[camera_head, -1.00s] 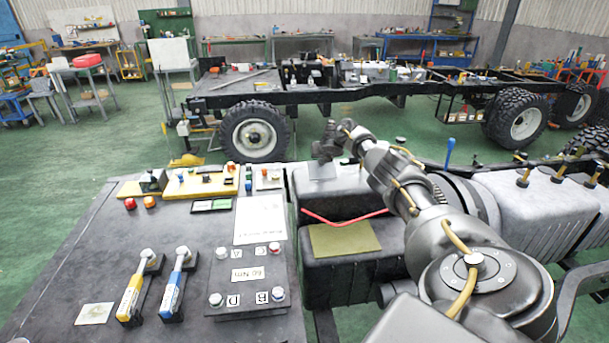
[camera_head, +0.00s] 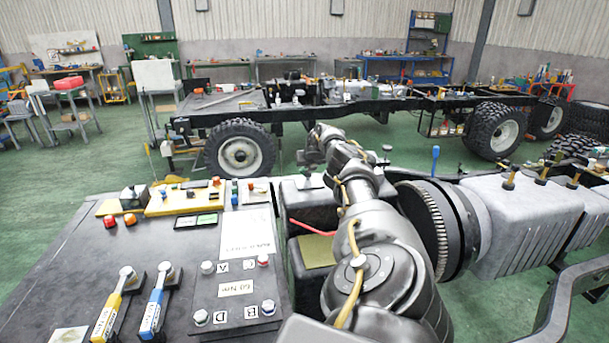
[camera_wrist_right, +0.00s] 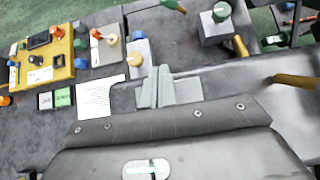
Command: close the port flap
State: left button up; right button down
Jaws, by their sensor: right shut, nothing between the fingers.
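My right gripper (camera_wrist_right: 158,72) shows in the right wrist view as two grey fingers pressed together, holding nothing. In the head view the right gripper (camera_head: 308,160) is small and dark at the far end of my right arm, above the dark box beside the bench. A light grey flat plate (camera_wrist_right: 188,91) lies just beside the fingers in the wrist view. It may be the port flap, but I cannot tell for sure, nor whether it touches the fingers. In the head view the pale plate (camera_head: 311,181) is partly hidden by the arm. My left gripper is out of view.
A red rod (camera_head: 310,229) and an olive pad (camera_head: 318,252) lie near the arm. Grey tanks (camera_head: 525,215) stand at right.

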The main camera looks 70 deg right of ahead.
aim_at(307, 171)
dwell(0.4)
notch_tip(307, 171, up, 5)
jog(key=p, duration=0.4)
jog(key=shift+f, duration=0.15)
jog(key=shift+w+r+b, duration=0.15)
jog(key=shift+r+b, duration=0.2)
jog(key=shift+r, duration=0.2)
notch_tip(307, 171, up, 8)
jog(key=shift+p, duration=0.4)
